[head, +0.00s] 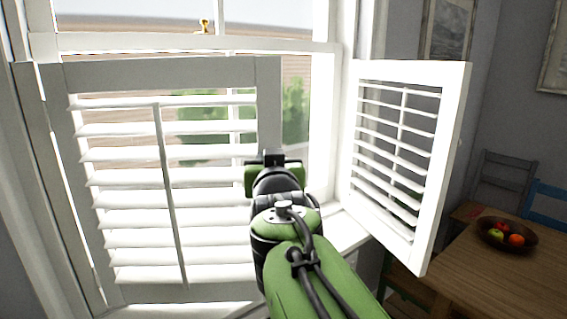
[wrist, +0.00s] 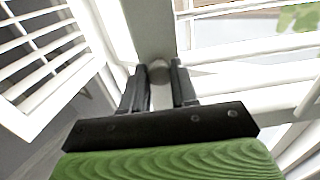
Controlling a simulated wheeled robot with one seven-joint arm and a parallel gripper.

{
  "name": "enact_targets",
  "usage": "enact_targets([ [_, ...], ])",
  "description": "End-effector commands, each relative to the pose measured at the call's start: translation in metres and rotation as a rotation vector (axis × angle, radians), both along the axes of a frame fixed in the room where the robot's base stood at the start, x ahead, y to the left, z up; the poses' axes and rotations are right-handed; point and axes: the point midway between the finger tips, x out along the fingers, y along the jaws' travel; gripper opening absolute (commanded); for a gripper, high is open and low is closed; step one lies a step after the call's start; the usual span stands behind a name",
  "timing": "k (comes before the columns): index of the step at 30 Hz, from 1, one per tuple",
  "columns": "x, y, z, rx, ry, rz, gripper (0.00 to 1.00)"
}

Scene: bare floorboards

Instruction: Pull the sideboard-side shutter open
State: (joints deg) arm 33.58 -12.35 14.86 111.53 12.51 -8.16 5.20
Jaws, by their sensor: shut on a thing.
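A white louvred shutter (head: 268,100) stands across the left part of the window, away from the table. No sideboard is in view. My gripper (head: 272,160) is at this shutter's right-hand stile in the head view, where my arm hides the fingertips and the lower stile. In the wrist view my gripper (wrist: 160,85) has its two dark fingers on either side of a small round knob (wrist: 158,72) on the shutter's stile (wrist: 150,30), shut on it. A second white shutter (head: 447,150) at the right stands swung out into the room.
A wooden table (head: 500,280) with a bowl (head: 492,238) of fruit is at the lower right, with a blue chair (head: 545,197) behind it. The window sill (head: 345,230) runs behind my arm. The gap between the two shutters shows the window.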

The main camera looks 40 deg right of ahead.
Motion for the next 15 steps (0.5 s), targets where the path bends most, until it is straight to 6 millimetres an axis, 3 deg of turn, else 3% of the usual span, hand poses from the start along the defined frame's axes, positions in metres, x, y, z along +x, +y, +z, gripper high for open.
enact_targets([
  [1,-0.009,0.015,0.000,-0.008,-0.014,-0.017,0.00],
  [6,-0.042,0.045,0.001,-0.007,-0.013,-0.121,0.00],
  [15,-0.077,0.080,0.001,-0.004,-0.008,-0.247,0.00],
])
